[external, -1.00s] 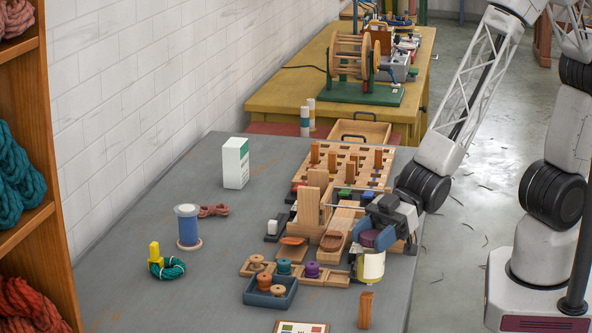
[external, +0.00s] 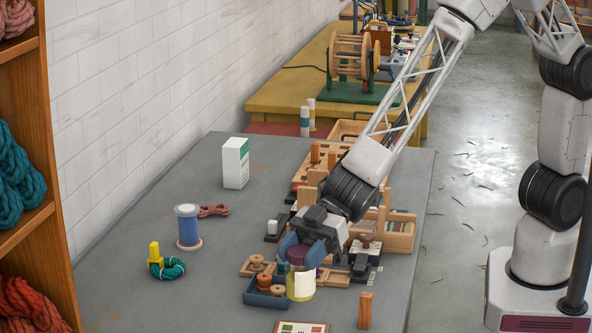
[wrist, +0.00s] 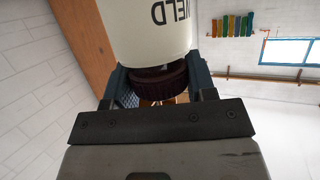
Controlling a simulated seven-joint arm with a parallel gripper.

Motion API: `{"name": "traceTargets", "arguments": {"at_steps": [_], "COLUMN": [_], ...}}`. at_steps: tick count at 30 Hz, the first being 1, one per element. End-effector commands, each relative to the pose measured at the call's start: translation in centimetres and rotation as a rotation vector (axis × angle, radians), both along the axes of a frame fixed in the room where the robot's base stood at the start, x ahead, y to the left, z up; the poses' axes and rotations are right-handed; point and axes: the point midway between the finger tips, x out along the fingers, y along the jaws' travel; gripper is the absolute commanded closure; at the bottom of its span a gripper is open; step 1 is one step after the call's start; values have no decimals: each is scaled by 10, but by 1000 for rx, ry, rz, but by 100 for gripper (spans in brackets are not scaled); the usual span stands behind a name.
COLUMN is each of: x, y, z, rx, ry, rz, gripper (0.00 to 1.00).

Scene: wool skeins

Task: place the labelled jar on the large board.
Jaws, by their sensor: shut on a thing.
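The labelled jar (external: 301,287) is cream-yellow with a pale label and a dark purple lid. My gripper (external: 301,254) is shut on the jar by its lid, and the jar hangs upright below it. In the wrist view the jar (wrist: 150,30) appears inverted, with dark lettering, its maroon lid between the fingers of my gripper (wrist: 158,85). The jar appears in front of a wooden board (external: 335,277) with spools on it; whether they touch is unclear. Other wooden boards are partly hidden by my arm, and I cannot tell which is the large board.
A blue-grey tray (external: 264,297) with spools is just left of the jar. A wooden block (external: 365,310) stands at front right, and a card (external: 300,327) lies at the front edge. The left front table is clear.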

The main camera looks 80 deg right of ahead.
Motion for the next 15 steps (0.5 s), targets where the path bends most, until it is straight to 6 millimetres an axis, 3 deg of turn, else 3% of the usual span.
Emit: {"name": "traceTargets", "arguments": {"at_steps": [15], "x": [1], "y": [1], "z": [-6], "rx": [-1], "ry": [0], "rz": [2], "gripper": [79]}}
